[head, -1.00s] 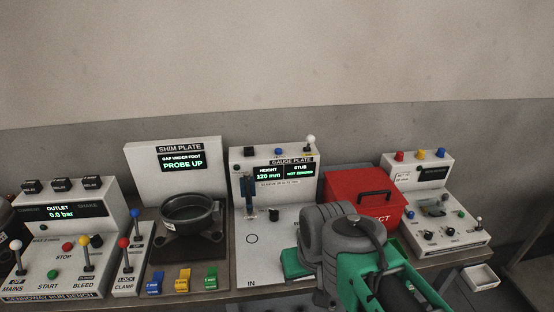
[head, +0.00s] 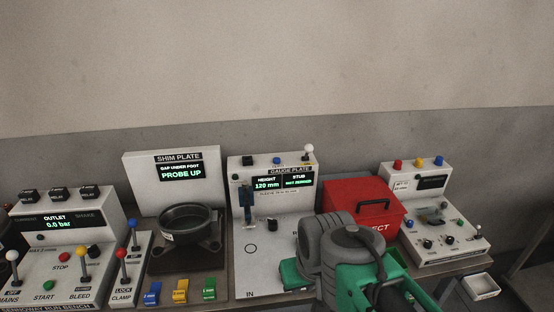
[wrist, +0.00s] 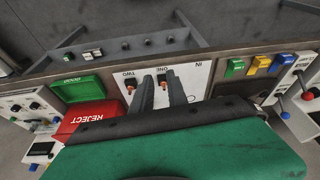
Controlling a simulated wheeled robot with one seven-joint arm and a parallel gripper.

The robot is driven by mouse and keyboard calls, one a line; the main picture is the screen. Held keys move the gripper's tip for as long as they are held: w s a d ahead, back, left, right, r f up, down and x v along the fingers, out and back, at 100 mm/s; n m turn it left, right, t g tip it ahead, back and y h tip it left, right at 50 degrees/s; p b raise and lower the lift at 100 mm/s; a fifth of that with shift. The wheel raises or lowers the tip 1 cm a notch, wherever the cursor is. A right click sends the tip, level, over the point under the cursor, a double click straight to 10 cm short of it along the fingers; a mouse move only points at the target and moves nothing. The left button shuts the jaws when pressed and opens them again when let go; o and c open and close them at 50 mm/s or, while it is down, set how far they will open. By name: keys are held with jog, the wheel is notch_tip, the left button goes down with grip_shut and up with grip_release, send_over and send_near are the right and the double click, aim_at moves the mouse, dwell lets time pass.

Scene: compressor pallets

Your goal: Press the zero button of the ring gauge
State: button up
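The white gauge plate station (head: 240,222) stands at mid-bench, its display (head: 282,181) reading HEIGHT 120 mm beside a STUD field too small to read surely. On its top are a black button (head: 248,160), a blue button (head: 277,160) and a white-knobbed lever (head: 309,149). I cannot tell which control is the ring gauge's zero button. My gripper (wrist: 158,82) shows in the wrist view as two grey fingers with a gap and nothing between them. They are over the white plate by the ONE (wrist: 167,74) and TWO (wrist: 130,84) parts. The arm hides the fingertips in the head view.
The red REJECT box (head: 355,194) is right of the gauge plate. A unit with red, yellow and blue buttons (head: 418,163) is further right. The shim plate (head: 135,180) and run bench (head: 85,205) are left. A green tray (wrist: 84,88) is beside REJECT.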

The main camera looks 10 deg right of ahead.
grip_shut()
dwell(1.1)
